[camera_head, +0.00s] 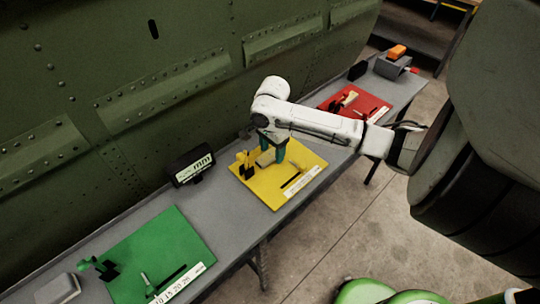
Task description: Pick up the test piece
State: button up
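My gripper (273,147), with teal fingers, points down over the yellow mat (283,193) on the long grey bench. A small beige piece (265,159), possibly the test piece, shows on the yellow mat right beside the fingers. I cannot tell whether the fingers touch it or are around it. The arm's end hides part of that area, and the gap between the fingers is unclear. A yellow and black fixture (246,165) stands to the left of the beige piece. A dark slot or bar and a white label strip lie near the mat's front edge.
A green mat (150,250) with small tools lies at the near left, a red mat (362,104) farther right. A black display box (191,167) stands between the green and yellow mats. The riveted green fuselage wall (130,80) runs close behind the bench (225,205).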

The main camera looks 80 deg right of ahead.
jog(key=c, duration=1)
jog(key=shift+o, duration=0.2)
